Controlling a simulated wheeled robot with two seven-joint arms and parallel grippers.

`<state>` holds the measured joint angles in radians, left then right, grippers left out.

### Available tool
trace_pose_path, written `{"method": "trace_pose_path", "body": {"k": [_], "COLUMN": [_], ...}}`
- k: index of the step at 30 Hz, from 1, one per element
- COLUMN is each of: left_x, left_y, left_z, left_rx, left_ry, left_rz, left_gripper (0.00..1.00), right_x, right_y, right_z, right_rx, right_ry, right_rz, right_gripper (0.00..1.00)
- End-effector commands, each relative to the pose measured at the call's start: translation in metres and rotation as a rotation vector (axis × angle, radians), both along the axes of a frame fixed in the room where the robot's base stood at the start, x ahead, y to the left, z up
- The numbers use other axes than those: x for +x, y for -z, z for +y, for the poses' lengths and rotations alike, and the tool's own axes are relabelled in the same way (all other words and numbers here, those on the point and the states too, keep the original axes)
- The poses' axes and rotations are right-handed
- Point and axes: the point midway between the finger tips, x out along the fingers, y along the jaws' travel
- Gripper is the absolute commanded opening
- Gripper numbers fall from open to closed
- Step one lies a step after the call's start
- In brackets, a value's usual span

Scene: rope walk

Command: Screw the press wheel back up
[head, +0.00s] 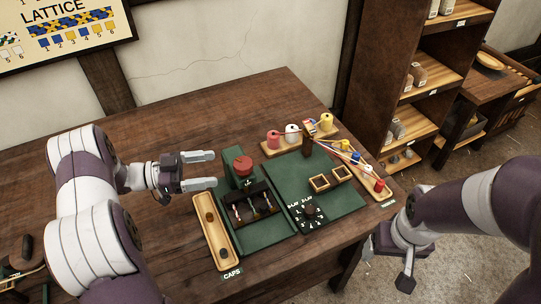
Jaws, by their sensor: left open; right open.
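The press wheel (243,164) is a red round knob on top of a green press (241,182) near the middle of the table. Its height on the screw is hard to judge from here. My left gripper (212,171) is open and empty, just to the left of the wheel, with its fingers pointing right towards it. The fingers appear apart from the wheel. My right gripper (390,265) is open and empty beyond the table's right edge, low over the floor. It is partly hidden by its own arm.
A dark rack (262,208) with several small pieces adjoins the press. A wooden caps tray (205,222) lies at front left. Table (120,132) behind is clear; shelves (424,75) stand right.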

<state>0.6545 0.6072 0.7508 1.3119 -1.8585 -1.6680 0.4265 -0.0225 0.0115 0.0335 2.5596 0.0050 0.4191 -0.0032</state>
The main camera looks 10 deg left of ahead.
Motion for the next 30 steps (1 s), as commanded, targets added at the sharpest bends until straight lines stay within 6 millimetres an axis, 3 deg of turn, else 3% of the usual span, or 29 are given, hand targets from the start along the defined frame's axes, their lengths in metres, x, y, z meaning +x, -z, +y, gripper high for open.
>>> {"method": "trace_pose_path", "body": {"k": [5, 12, 18, 30], "left_x": [0.0, 0.02, 0.033, 0.037], "left_y": [-0.011, -0.012, -0.009, -0.008], "left_z": [-0.018, -0.077, -0.112, -0.123], "left_rx": [-0.053, -0.051, -0.048, -0.048], "left_ry": [0.027, 0.027, 0.025, 0.022], "left_rz": [0.013, 0.012, 0.011, 0.01], "left_gripper": [0.78, 0.78, 0.78, 0.74], "right_x": [0.0, 0.0, 0.0, 0.0], "right_y": [-0.005, -0.018, -0.024, -0.025], "right_z": [0.0, 0.0, 0.0, 0.0], "right_rx": [0.0, 0.0, 0.0, 0.0], "right_ry": [0.0, 0.0, 0.0, 0.0], "right_rz": [0.0, 0.0, 0.0, 0.0], "right_gripper": [0.78, 0.78, 0.78, 0.78]}}
